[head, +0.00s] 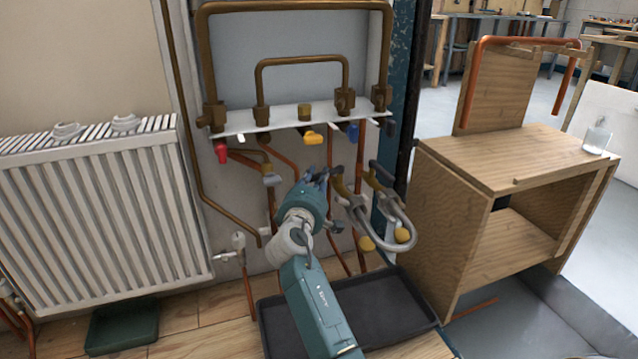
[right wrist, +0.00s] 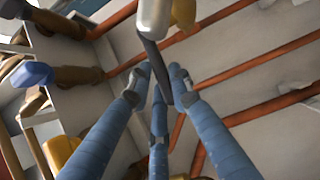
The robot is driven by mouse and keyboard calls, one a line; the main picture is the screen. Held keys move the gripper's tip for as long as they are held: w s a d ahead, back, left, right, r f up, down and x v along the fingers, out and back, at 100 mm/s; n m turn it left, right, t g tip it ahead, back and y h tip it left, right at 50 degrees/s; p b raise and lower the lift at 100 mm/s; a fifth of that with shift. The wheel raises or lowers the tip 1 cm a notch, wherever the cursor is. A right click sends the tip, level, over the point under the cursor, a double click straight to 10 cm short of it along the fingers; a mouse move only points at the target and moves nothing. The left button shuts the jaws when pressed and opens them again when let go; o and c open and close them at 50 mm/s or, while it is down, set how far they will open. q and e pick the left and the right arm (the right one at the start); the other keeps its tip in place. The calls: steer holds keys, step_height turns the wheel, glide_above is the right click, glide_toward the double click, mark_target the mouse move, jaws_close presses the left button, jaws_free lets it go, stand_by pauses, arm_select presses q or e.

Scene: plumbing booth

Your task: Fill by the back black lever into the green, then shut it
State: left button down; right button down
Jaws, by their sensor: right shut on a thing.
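My right gripper (head: 318,182) is in front of the wall pipes, below the white valve plate. In the right wrist view its blue fingers (right wrist: 160,90) are closed around a dark, black-looking lever (right wrist: 152,52), which hangs from a pale and brass fitting. In the head view the gripper hides this lever. Another black lever (head: 391,129) is at the right end of the white plate. A dark green tray (head: 122,330) lies on the floor below the radiator, far to the left of the gripper. I see no water flowing. My left gripper is not in view.
Red (head: 221,153), yellow (head: 313,138) and blue (head: 352,132) levers sit along the plate. A black tray (head: 410,310) lies below. A wooden cabinet (head: 440,220) stands at right, the radiator (head: 95,215) at left.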

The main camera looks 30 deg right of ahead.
steer(key=c, duration=1.5)
jaws_free()
steer(key=shift+c, duration=0.2)
steer(key=v, duration=0.7)
steer(key=shift+s+a, duration=0.2)
steer(key=shift+s, duration=0.05)
